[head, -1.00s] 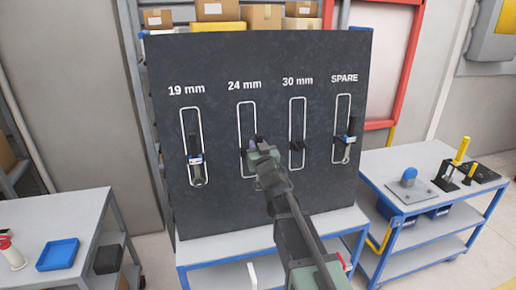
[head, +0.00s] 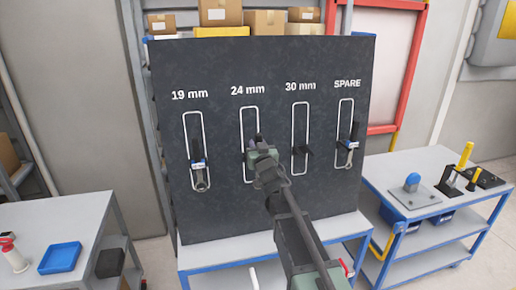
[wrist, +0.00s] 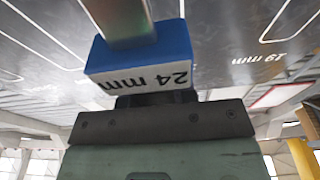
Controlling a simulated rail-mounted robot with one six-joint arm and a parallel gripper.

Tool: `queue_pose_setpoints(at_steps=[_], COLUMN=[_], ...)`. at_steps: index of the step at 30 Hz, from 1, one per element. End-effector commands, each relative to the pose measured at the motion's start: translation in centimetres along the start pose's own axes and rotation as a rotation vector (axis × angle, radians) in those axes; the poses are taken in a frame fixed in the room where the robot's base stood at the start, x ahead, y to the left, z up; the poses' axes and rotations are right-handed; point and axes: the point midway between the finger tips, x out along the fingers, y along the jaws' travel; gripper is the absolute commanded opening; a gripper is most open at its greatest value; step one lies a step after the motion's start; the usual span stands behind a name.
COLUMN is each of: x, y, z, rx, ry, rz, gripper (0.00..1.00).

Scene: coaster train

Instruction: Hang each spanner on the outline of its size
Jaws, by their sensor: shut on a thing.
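A dark board (head: 225,215) carries white outlines marked 19 mm, 24 mm, 30 mm and SPARE. My gripper (head: 260,148) is in front of the lower 24 mm outline (head: 242,120). In the wrist view my gripper (wrist: 155,99) is shut on a spanner with a metal shaft (wrist: 120,18) and a blue-and-white tag (wrist: 140,55) reading 24 mm. Contact between this spanner and the board cannot be told. One spanner (head: 199,172) hangs in the 19 mm outline and another (head: 351,147) in the SPARE outline. The 30 mm outline (head: 293,125) shows only a dark peg (head: 302,150).
A side table with a blue tray (head: 60,257) is at the left. A blue-framed trolley (head: 425,225) with fixtures on top is at the right. Boxes (head: 265,22) stand on shelving behind the board.

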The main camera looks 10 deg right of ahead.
Motion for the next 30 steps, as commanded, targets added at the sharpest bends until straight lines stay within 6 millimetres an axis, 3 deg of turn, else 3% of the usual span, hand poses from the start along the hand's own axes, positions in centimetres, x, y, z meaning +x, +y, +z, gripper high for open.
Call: queue_pose_setpoints(at_steps=[30], x=[4.0], y=[0.0], z=[0.6], rx=[0.000], ry=[0.000], rz=[0.000], gripper=[0.00])
